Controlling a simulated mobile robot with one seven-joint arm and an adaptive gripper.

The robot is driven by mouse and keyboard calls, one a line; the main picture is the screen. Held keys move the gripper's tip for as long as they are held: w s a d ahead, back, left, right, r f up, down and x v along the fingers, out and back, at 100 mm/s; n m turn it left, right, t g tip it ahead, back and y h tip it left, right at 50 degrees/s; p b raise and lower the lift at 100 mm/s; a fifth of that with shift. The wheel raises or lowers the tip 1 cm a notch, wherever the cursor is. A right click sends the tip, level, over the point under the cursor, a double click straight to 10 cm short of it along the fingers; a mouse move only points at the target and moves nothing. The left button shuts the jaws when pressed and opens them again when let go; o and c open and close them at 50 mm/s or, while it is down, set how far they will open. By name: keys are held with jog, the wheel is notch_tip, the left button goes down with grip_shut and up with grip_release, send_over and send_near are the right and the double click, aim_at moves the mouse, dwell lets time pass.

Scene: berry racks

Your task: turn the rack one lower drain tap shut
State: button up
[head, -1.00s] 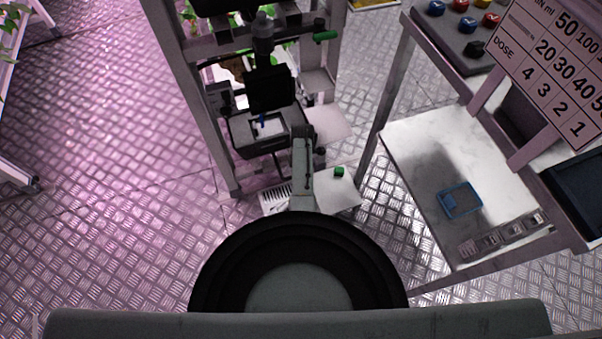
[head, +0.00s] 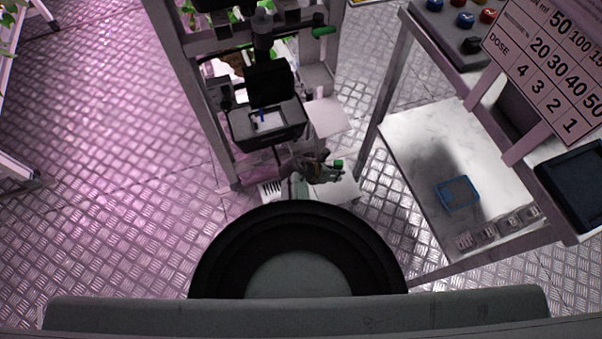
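A small green tap handle (head: 339,163) shows low on the rack (head: 215,125), above a pale panel (head: 345,190) near the floor. Another green handle (head: 324,32) is higher on the rack's right side. My gripper (head: 328,168) is low at the rack, its tip right beside the lower green handle, on its left. I cannot tell whether it touches the handle. The fingers are small and dark, so whether they are open or shut is unclear. The body of the lower tap is hidden.
A black tray (head: 240,135) with a white and blue item hangs in the rack above my gripper. A bench on the right holds a blue container (head: 458,193) on its lower shelf (head: 415,150). Patterned metal floor is clear on the left.

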jog(key=shift+o, duration=1.3)
jog(key=a+n+t, duration=0.1)
jog(key=n, duration=0.1)
jog(key=s+a+n+t, duration=0.1)
jog(key=n, duration=0.1)
jog(key=n+t, duration=0.1)
jog(key=n, duration=0.1)
jog(key=shift+s+a+f+t+p, duration=0.2)
jog(key=shift+s+a+t+p, duration=0.15)
jog(key=shift+s+a+t, duration=0.05)
jog(key=o, duration=0.4)
jog(key=s+a+f+n+t+y, duration=0.2)
jog(key=s+a+n+t+y, duration=0.1)
jog(key=a+n, duration=0.6)
jog(key=shift+s+a+f+y+p, duration=0.3)
jog(key=shift+s+a+y+p, duration=0.15)
jog(key=shift+a, duration=0.3)
jog(key=shift+n, duration=0.5)
jog(key=b+x, duration=0.1)
jog(key=x, duration=0.2)
jog(key=b+x, duration=0.2)
jog(key=x, duration=0.2)
jog(key=b+x, duration=0.1)
jog(key=x, duration=0.2)
jog(key=shift+w+a+f, duration=0.15)
jog(key=shift+a+f, duration=0.15)
jog(key=shift+c, duration=0.2)
jog(key=c, duration=1.1)
